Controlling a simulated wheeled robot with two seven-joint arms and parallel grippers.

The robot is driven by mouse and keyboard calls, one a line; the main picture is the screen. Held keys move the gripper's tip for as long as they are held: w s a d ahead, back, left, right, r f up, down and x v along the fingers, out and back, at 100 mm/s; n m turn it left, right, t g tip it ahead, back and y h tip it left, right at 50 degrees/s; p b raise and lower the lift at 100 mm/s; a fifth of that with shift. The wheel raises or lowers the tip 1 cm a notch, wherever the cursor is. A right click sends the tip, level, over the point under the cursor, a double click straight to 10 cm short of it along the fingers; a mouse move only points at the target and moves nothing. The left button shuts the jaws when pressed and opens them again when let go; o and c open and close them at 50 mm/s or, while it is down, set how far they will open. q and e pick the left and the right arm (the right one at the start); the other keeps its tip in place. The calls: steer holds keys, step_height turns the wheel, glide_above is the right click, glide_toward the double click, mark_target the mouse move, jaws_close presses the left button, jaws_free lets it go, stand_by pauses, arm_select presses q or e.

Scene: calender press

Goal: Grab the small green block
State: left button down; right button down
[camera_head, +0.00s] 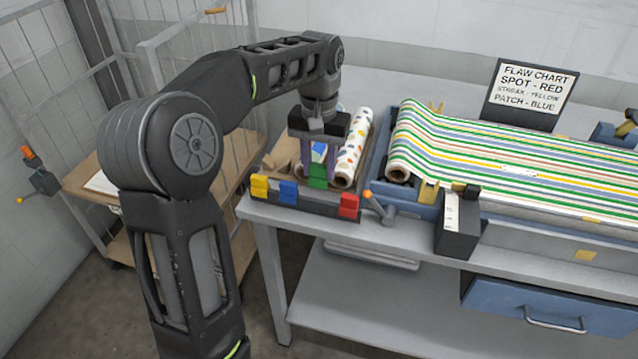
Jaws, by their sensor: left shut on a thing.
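The small green block (318,181) is at the grey block holder (300,205) on the near left edge of the table. My left gripper (319,170) points straight down over the holder, its fingers on either side of the green block and shut on it. I cannot tell whether the block's bottom is clear of the holder. A small blue and white patch shows between the fingers above the green. My right gripper is not in view.
Yellow (260,186), blue (288,192) and red (349,206) blocks stand close beside the green one. A spotted roll (353,148) lies just behind. The press with striped sheet (480,150), a lever (377,205) and a flaw chart sign (529,92) are to the right.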

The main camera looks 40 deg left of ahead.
arm_select(q)
steer(key=shift+r, duration=1.4)
